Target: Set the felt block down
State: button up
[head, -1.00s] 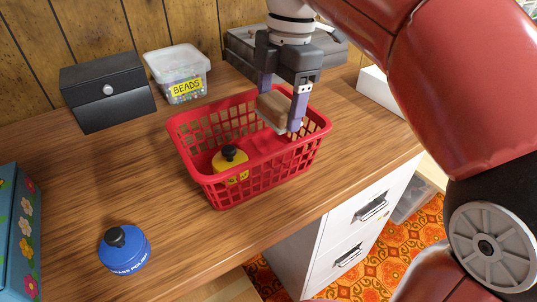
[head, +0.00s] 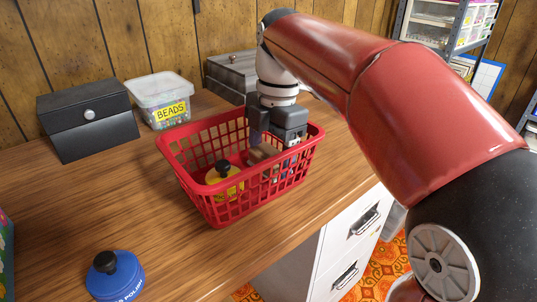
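The felt block (head: 262,153), brown on top, is inside the red basket (head: 208,188), in its right half. My gripper (head: 272,158) points down into the basket with its fingers on either side of the block and appears shut on it. The basket's lattice wall and the gripper hide the lower part of the block and the fingertips. I cannot tell whether the block touches the basket floor.
A yellow bottle with a black cap (head: 224,180) stands in the basket's left half. A blue polish bottle (head: 115,277) stands at the front left. A bead tub (head: 161,100), a black box (head: 88,118) and a grey case (head: 232,75) stand behind.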

aim_at(276, 150)
jog(key=o, duration=1.1)
jog(key=shift+f, duration=0.1)
jog(key=shift+c, duration=0.2)
notch_tip(276, 150, up, 12)
jog(key=d+p, duration=0.1)
jog(key=p, duration=0.2)
jog(key=shift+w, duration=0.4)
jog(key=shift+s+d, duration=0.1)
